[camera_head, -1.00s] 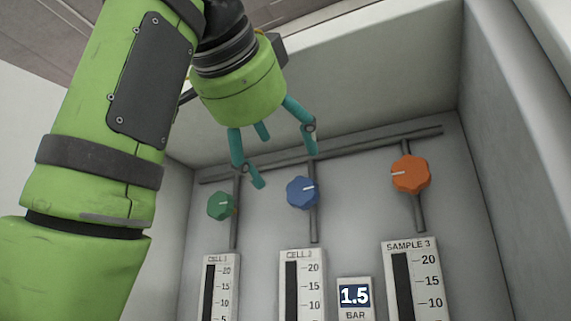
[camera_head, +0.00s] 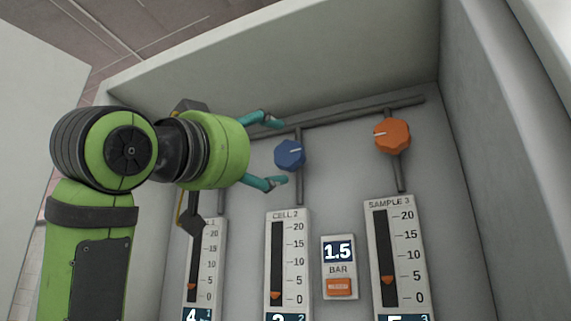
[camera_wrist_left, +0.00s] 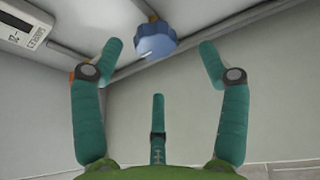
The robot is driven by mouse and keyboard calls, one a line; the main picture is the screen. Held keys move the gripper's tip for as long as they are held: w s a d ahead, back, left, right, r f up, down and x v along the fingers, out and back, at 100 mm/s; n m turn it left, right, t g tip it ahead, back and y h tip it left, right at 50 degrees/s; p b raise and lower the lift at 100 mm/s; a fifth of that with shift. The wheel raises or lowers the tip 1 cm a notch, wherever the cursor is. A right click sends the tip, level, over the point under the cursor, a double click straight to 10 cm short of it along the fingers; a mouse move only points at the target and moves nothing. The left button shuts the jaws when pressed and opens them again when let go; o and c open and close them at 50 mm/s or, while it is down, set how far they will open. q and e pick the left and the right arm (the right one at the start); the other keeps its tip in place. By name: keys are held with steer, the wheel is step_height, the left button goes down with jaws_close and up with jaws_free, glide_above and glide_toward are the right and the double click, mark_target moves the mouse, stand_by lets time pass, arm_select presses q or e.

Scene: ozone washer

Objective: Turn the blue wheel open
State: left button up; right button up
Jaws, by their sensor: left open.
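The blue wheel (camera_head: 290,155) sits on a vertical grey pipe above the CELL 2 gauge, with a white mark pointing right. It also shows in the left wrist view (camera_wrist_left: 155,41), top centre, beyond the fingertips. My left gripper (camera_head: 277,152) comes in from the left with its teal fingers spread, one above and one below the wheel's left side. In the left wrist view the open fingers (camera_wrist_left: 160,48) stand either side of the wheel, with a visible gap to it. Nothing is held. My right gripper is not in view.
An orange wheel (camera_head: 392,135) is on the pipe to the right. Below are the CELL 2 gauge (camera_head: 288,260), the SAMPLE 3 gauge (camera_head: 396,255) and a 1.5 BAR display (camera_head: 339,252). A horizontal pipe (camera_head: 340,116) runs above the wheels. Recess walls (camera_head: 490,150) bound the right side.

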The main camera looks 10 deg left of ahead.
mark_target(286, 150)
arm_select(q)
steer(key=p+x, duration=0.2)
steer(key=x, duration=0.1)
steer(key=p+x, duration=0.3)
steer(key=shift+w+d+r, duration=0.25)
steer(key=shift+d, duration=0.1)
steer(key=shift+s, duration=0.15)
steer(key=shift+r+h, duration=0.1)
steer(key=shift+h, duration=0.2)
steer(key=c, duration=1.1)
